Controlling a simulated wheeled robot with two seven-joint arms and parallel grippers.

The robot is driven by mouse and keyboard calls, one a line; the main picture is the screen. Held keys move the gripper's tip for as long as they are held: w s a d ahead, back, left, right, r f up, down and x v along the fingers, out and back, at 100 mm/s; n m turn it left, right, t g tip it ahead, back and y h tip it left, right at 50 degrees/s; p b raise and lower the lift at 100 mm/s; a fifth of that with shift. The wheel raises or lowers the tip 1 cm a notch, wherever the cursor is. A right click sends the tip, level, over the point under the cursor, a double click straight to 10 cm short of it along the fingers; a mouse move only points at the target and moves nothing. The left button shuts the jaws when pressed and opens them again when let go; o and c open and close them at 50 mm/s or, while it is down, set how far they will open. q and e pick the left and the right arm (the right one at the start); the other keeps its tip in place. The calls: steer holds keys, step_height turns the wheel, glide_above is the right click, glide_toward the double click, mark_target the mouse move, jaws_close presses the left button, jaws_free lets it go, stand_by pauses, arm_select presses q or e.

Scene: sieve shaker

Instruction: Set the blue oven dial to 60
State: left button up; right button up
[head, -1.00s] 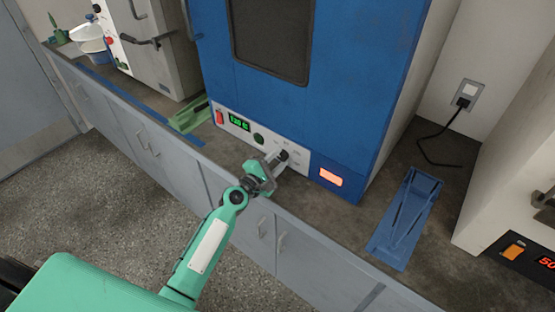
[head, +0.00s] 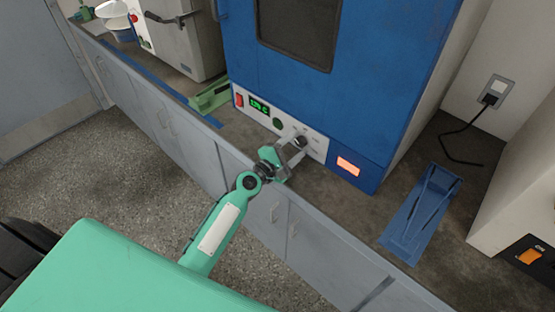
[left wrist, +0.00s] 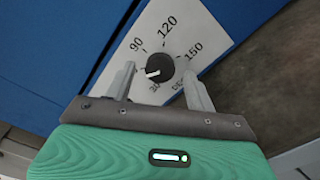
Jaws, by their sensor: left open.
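The blue oven (head: 335,95) stands on the bench with a white control panel (head: 318,147) along its lower front. Its round black dial (head: 301,141) is at the panel's middle right, and it shows large in the left wrist view (left wrist: 160,66). The dial's white mark points down-left, close to the 30. The numbers 90, 120 and 150 are readable; the 60 is not visible, with the left finger on that side. My left gripper (head: 293,149) is open, its fingers on either side of the dial with gaps between. My right gripper is not seen.
Another machine (head: 515,215) stands right.

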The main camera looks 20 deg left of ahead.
arm_select(q)
steer(key=b+v, duration=0.2)
steer(key=v, duration=1)
steer(key=shift+s, duration=0.35)
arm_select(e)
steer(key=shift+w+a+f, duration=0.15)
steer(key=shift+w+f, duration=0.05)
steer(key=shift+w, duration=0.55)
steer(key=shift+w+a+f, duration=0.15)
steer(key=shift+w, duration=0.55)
arm_select(q)
steer(key=shift+a, duration=0.15)
